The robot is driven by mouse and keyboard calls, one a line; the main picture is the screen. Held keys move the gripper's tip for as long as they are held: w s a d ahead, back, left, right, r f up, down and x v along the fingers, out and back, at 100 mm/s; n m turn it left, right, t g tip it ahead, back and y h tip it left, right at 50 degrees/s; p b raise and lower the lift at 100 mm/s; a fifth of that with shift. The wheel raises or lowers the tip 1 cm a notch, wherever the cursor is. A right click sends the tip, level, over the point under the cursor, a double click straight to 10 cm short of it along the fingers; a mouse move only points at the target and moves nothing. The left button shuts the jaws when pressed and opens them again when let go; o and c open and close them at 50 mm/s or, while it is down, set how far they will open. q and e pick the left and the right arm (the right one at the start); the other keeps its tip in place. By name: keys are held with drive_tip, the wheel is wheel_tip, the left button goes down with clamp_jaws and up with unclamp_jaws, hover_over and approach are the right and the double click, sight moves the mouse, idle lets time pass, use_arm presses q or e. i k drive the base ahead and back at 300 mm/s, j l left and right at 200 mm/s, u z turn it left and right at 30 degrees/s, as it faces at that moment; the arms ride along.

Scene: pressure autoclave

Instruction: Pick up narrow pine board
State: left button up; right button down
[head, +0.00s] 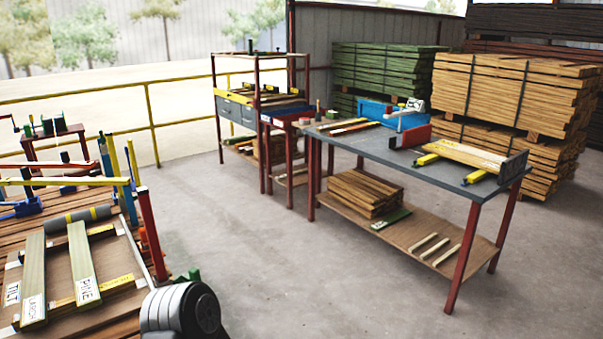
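A narrow pale green-tinted board marked PINE (82,258) lies on the work surface at the lower left. A similar board that seems to be marked LARCH (34,270) lies just left of it, with a gap between them. Both rest on dark and yellow cross-supports. Neither of my grippers shows in the head view. A rounded grey and black part at the bottom edge looks like one of my arm links, close to the right of this work surface.
A red post (151,235) and yellow bars rise around the left bench. A grey-topped table (370,147) with red legs stands at right. A shelf rack (262,75) and board stacks (500,95) are behind. The concrete floor (270,250) between is clear.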

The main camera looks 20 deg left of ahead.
sight(88, 293)
drive_tip(key=i+l+u, duration=0.15)
drive_tip(key=i+u, duration=0.15)
drive_tip(key=u, duration=0.15)
drive_tip(key=i+l+u, duration=0.2)
drive_tip(key=u, duration=0.3)
drive_tip(key=i+l+u, duration=0.25)
drive_tip(key=u, duration=0.2)
drive_tip(key=i+l+u, duration=0.1)
drive_tip(key=l+u, duration=1.8)
drive_tip(key=l, duration=0.4)
